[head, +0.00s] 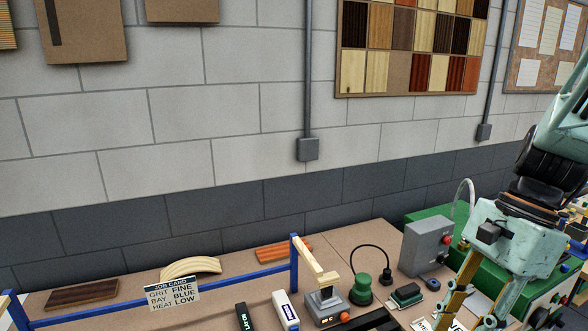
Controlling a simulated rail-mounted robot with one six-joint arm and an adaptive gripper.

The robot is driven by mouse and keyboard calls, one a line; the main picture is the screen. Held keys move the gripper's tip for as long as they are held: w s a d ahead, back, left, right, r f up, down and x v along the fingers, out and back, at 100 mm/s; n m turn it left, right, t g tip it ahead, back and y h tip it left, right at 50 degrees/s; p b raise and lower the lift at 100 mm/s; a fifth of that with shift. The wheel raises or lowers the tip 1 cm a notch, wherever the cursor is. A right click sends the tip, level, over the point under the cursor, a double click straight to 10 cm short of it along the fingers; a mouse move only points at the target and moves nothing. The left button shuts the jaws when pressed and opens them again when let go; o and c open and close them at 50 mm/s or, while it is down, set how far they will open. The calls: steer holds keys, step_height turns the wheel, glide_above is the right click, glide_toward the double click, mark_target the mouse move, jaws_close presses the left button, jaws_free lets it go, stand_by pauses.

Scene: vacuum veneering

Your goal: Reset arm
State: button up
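My gripper (474,308) is at the lower right, pointing down over the right part of the workbench (225,288).
A blue rail frame (294,265), a green-knobbed tool (361,288), a grey box (426,246) and green machinery (565,285) stand near my arm. Wood pieces (82,295) lie at the left. A block wall (150,170) rises behind the bench.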

steer(key=s+a+r+n+g+h+p, duration=0.1)
steer(key=s+a+r+n+h+p, duration=0.1)
steer(key=s+a+r+n+p, duration=0.4)
steer(key=s+a+n+t+h+b, duration=0.1)
steer(key=s+a+n+t+b, duration=0.3)
steer(key=n+b, duration=0.7)
steer(key=a+t+b, duration=0.2)
steer(key=a+b, duration=0.1)
steer(key=shift+s+f+b, duration=0.25)
steer(key=shift+f+b, duration=0.05)
steer(key=shift+f, duration=0.1)
stand_by(1.4)
